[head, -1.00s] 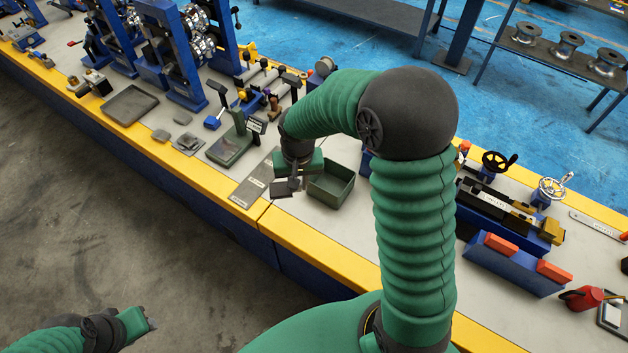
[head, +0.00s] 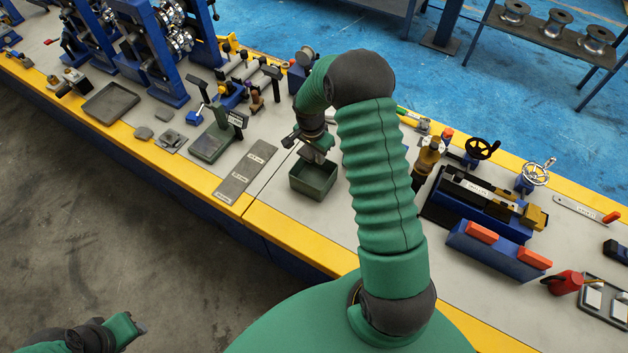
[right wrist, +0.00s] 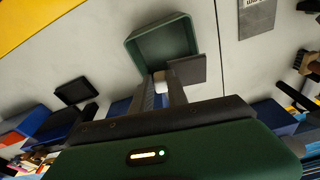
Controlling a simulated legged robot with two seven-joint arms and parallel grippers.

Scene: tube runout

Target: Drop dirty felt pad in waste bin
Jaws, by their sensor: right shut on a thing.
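The waste bin is taken to be the dark green open box (head: 297,183) on the bench, left of my right arm in the head view. It also shows at the top of the right wrist view (right wrist: 132,52). My right gripper (head: 314,153) is over the bin's back part. It is shut on the felt pad, a flat dark grey square (right wrist: 188,70) that overlaps the bin's near right corner in the right wrist view. In the head view the pad is hard to make out. My left gripper (head: 138,326) is low at left, away from the bench; its jaws are unclear.
A grey labelled plate (head: 245,172) lies left of the bin, with a green stand (head: 208,143) beyond it. A shallow dark tray (head: 110,102) lies farther left. Right of my arm is a blue block with orange pieces (head: 495,256). The bench just before the bin is clear.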

